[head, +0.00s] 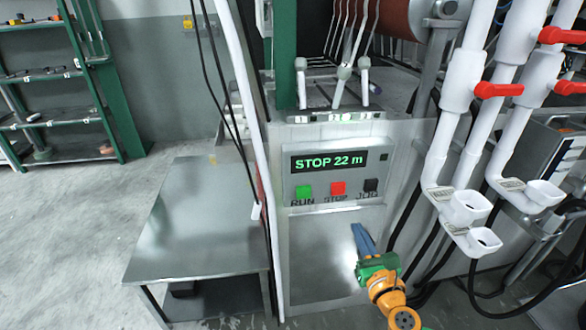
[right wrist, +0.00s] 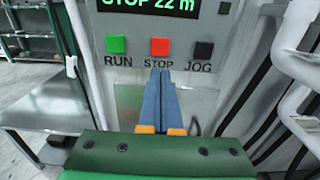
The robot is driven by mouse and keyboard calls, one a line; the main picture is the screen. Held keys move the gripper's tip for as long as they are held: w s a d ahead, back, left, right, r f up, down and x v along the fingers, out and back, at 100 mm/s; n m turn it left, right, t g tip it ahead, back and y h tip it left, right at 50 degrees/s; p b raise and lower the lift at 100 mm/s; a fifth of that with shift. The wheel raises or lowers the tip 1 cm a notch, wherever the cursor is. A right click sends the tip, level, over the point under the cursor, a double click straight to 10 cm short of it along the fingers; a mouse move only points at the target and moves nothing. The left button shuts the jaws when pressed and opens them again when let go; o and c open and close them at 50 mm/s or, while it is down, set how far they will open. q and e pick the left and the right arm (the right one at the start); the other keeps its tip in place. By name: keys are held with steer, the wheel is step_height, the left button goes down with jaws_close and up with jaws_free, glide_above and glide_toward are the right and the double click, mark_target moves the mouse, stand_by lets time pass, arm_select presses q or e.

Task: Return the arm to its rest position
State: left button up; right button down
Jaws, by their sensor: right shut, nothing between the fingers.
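My right gripper (head: 361,237) is in front of the machine's lower panel, below the control box (head: 290,164). Its blue fingers are shut and empty; in the right wrist view the fingertips (right wrist: 160,76) lie just under the red STOP button in the picture. I cannot tell the exact gap to the panel, but no button is covered in the head view. The display (head: 329,160) reads "STOP 22 m". Below it are the green RUN button (head: 304,191), the red STOP button (head: 338,188) and the black JOG button (head: 371,186). My left gripper is not in view.
A bare metal table (head: 190,220) stands left of the machine. White pipes with red valve handles (head: 498,90) and spouts (head: 470,207) are close on the right, with black hoses below. A green shelf (head: 60,100) is at the back left. The floor at left is clear.

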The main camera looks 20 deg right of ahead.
steer(key=s+f+m+g+p, duration=0.2)
steer(key=s+f+m+g, duration=0.5)
steer(key=f, duration=0.5)
steer(key=s+f+m+g+p, duration=0.25)
steer(key=s+f+m, duration=0.35)
steer(key=f+m, duration=0.5)
steer(key=s+a+f+m+g+y, duration=0.1)
steer(key=s+a+f+m+g, duration=0.1)
steer(key=s+a+f+m, duration=0.2)
steer(key=s+a+f+m+g+y+p, duration=0.1)
steer(key=s+a+f+m, duration=0.3)
steer(key=s, duration=0.6)
steer(key=s+a+f+m+g+y, duration=0.2)
steer(key=s+a+f+m+g, duration=0.2)
steer(key=s, duration=0.4)
steer(key=shift+a+m, duration=0.4)
steer(key=shift+a, duration=0.3)
